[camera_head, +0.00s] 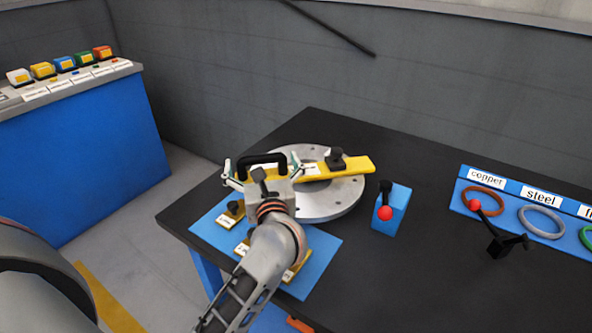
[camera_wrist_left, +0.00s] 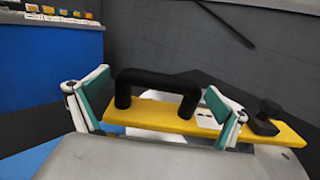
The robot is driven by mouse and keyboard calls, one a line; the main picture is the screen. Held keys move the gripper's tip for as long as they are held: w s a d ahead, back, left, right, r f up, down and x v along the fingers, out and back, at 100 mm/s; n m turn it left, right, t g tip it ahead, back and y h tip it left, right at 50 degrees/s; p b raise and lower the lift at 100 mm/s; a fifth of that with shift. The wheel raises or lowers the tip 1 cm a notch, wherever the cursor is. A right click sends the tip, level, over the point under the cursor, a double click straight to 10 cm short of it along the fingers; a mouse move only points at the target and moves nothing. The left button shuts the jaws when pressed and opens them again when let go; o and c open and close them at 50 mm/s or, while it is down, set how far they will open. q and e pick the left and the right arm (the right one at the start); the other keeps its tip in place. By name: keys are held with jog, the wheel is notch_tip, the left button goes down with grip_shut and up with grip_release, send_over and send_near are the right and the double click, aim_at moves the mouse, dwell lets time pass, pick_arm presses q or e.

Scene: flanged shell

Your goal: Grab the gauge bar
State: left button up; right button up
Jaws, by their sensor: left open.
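The gauge bar (camera_head: 353,165) is a long yellow bar with a black arched handle (camera_head: 262,158) at its left end and a black knob (camera_head: 336,160) further right. It lies across the grey flanged disc (camera_head: 340,203). My left gripper (camera_head: 262,172) is open at the handle end, partly hiding the bar. In the left wrist view, the open fingers of my left gripper (camera_wrist_left: 158,108) stand on either side of the black handle (camera_wrist_left: 158,83), with gaps to it. The yellow bar (camera_wrist_left: 150,117) runs behind the fingers there. My right gripper is not in view.
A blue mat (camera_head: 318,250) with several yellow blocks lies under my left arm. Right of the disc are a blue block (camera_head: 397,207) with a red-knobbed lever and a black red-knobbed tool (camera_head: 497,243). A blue ring board (camera_head: 462,190) is far right.

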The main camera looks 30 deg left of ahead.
pick_arm(q)
jog(key=c, duration=1.6)
jog(key=shift+r, duration=0.1)
jog(key=c, duration=0.4)
